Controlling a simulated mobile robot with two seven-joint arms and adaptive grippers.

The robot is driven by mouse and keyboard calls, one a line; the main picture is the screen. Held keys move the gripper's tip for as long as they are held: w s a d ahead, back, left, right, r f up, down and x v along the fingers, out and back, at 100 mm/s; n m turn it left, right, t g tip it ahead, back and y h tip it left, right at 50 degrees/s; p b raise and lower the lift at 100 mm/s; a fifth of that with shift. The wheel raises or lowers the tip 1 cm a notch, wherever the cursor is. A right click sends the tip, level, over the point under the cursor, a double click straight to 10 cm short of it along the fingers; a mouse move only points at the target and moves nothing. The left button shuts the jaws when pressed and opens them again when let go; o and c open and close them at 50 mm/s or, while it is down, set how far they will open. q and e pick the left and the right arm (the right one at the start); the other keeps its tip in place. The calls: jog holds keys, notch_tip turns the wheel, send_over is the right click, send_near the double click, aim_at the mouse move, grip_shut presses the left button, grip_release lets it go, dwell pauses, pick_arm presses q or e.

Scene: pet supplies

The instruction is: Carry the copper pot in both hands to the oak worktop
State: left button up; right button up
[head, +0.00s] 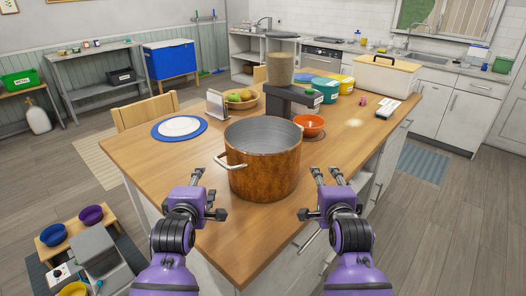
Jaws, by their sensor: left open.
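The copper pot (264,176) stands upright on the wooden top of the kitchen island (150,160), near its front corner. It is open at the top, grey inside, and looks empty. A pale handle (231,165) shows on its left side; no handle can be made out on its right. My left gripper (208,194) is open, in front and to the left of the pot, apart from it. My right gripper (314,195) is open and empty, in front and to the right of the pot, also apart from it.
Behind the pot stand an orange bowl (310,126), a dark stand with a brown container (280,68), a fruit bowl (241,100) and several tubs. A blue-rimmed plate (179,128) lies at left. The island's front left top is clear.

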pick_arm(q)
jog(key=shift+w+r, duration=0.15)
pick_arm(e)
jog(key=shift+w+r, duration=0.15)
pick_arm(q)
jog(key=shift+s+r, duration=0.1)
jog(key=shift+s, duration=0.15)
jog(key=x, duration=1.4)
jog(key=shift+w, duration=0.1)
pick_arm(e)
jog(key=x, duration=1.3)
jog(key=shift+w, duration=0.3)
pick_arm(q)
jog(key=shift+w+d, duration=0.1)
jog(key=shift+d, duration=0.3)
pick_arm(e)
jog(key=shift+w+a, duration=0.1)
jog(key=shift+a, duration=0.25)
pick_arm(q)
jog(key=shift+d, duration=0.25)
pick_arm(e)
jog(key=shift+a, duration=0.25)
pick_arm(q)
jog(key=shift+d, duration=0.15)
pick_arm(e)
jog(key=shift+a, duration=0.15)
